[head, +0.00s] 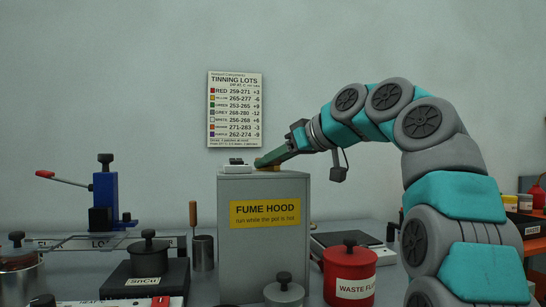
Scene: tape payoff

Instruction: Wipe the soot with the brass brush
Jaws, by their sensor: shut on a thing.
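My gripper (297,141) is above the right part of the grey fume hood (235,256), shut on a green, bar-like thing (275,156) that slants down to the left. A brownish-yellow part shows at its low end by the hood's top, so it looks like the brass brush. I cannot tell whether it touches the top. No soot can be made out; the hood's top is seen almost edge-on.
A small white device (237,168) sits on the hood's top, left of the brush. A metal cup (203,254) with a wooden-handled tool, a lidded SnCu pot (149,258) and a blue press (105,200) stand left. A red waste flux can (350,272) stands right.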

